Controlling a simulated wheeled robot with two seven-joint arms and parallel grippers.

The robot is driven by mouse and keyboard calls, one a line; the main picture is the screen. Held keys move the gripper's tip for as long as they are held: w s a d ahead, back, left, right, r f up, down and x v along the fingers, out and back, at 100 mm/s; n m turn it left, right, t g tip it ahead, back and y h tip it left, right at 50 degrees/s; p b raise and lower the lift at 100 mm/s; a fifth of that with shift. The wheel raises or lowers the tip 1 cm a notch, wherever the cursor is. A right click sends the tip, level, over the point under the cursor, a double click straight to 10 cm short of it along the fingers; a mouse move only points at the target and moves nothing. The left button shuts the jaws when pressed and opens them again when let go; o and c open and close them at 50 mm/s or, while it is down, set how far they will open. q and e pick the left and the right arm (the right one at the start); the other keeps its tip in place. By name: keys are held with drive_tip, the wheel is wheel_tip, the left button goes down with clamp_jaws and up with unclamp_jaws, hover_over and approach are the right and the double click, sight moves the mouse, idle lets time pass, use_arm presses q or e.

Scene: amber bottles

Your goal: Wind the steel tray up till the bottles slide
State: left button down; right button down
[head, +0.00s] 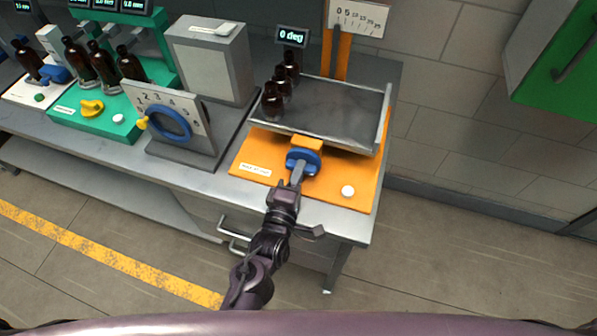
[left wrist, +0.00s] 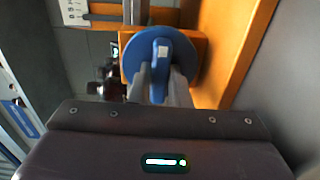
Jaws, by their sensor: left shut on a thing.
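The steel tray (head: 335,112) lies about level on an orange stand (head: 262,156), and the display (head: 292,37) behind it reads 0 deg. Several amber bottles (head: 273,100) stand upright in a row along the tray's left side; dark bottles also show partly in the left wrist view (left wrist: 112,80). A blue knob (head: 312,168) sits on the stand's front, below the tray. My left gripper (head: 299,167) is shut on the knob; in the left wrist view the fingers (left wrist: 160,85) close on the raised grip of the blue knob (left wrist: 188,62). My right gripper is not in view.
A white button (head: 348,191) sits on the stand's front right. To the left are a numbered panel with a blue ring dial (head: 170,123) and a green stand (head: 70,121) with more bottles. A green cabinet (head: 562,60) hangs at the upper right.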

use_arm(q)
drive_tip(key=shift+m, duration=0.3)
drive_tip(key=m+p, duration=0.1)
drive_tip(key=m, duration=0.3)
drive_tip(key=m+p, duration=0.1)
drive_tip(key=m, duration=0.4)
drive_tip(key=m+p, duration=0.1)
drive_tip(key=m, duration=0.4)
drive_tip(key=shift+f+m, duration=0.1)
drive_tip(key=shift+m, duration=2)
drive_tip(key=c, duration=1.4)
unclamp_jaws()
drive_tip(key=shift+o, duration=0.2)
